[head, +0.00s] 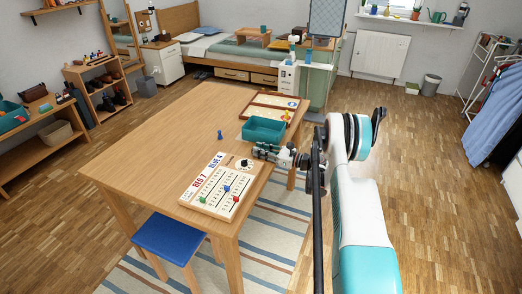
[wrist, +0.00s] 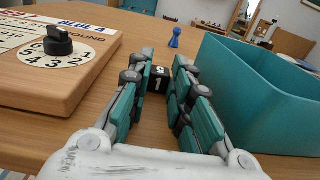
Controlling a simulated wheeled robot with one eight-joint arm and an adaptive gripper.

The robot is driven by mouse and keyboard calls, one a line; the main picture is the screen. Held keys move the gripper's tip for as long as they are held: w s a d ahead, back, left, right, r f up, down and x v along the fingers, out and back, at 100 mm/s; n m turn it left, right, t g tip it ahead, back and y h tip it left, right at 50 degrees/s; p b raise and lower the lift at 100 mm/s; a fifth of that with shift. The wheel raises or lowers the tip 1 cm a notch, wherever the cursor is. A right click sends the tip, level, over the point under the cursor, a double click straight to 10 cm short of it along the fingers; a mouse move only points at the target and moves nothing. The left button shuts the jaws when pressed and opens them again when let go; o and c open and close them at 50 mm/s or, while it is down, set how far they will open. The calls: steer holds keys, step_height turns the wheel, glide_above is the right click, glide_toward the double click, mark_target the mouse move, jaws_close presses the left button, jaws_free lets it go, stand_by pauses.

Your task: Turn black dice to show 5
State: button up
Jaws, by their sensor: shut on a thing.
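The black die (wrist: 159,79) is between the fingertips of my gripper (wrist: 160,80) in the wrist view. The gripper is shut on it. A white 1 shows on the face toward the camera. Another white mark shows on the upper face, too small to read surely. In the head view my gripper (head: 262,152) is low over the table's right edge, between the game board and the teal tray. The die cannot be made out there. Whether it touches the table is unclear.
The teal tray (head: 264,139) stands close right of the gripper in the wrist view (wrist: 262,110). A wooden score board (head: 190,198) with a black dial (wrist: 58,42) lies to the left. A blue pawn (wrist: 175,39) stands beyond the die. The table's left half (head: 150,130) is clear.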

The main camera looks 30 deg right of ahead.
steer(key=o, duration=0.8)
steer(key=shift+o, duration=0.2)
steer(key=v, duration=1.2)
